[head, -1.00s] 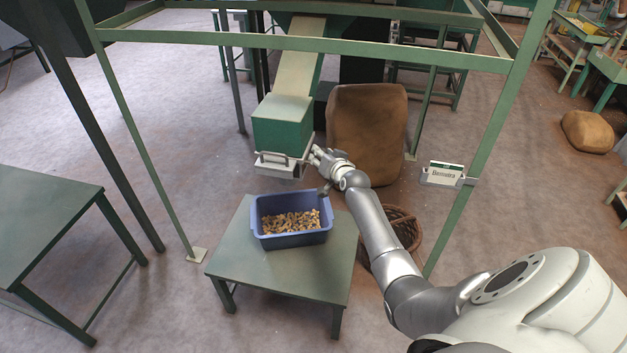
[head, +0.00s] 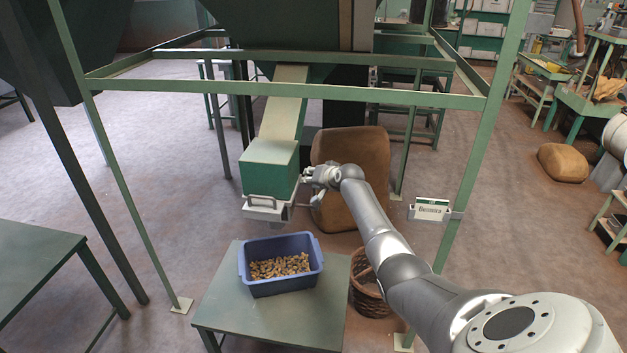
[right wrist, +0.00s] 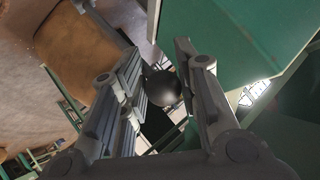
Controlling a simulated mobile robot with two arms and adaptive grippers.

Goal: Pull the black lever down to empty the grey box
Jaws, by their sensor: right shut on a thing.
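The grey box (head: 267,213) with a bar handle hangs under the green chute end (head: 270,167), above a blue bin. My right gripper (head: 309,176) is just right of the chute end in the head view. In the right wrist view its fingers (right wrist: 160,85) are shut on the round black lever knob (right wrist: 164,88). The green housing is close on the right there. The rest of the lever is mostly hidden by the gripper. My left gripper is not in view.
The blue bin (head: 280,288) holds brown nuts and stands on a low green table (head: 225,312). A brown sack (head: 350,150) is behind the gripper, and a wicker basket (head: 368,290) is right of the table. A green frame (head: 300,91) with a label surrounds the chute.

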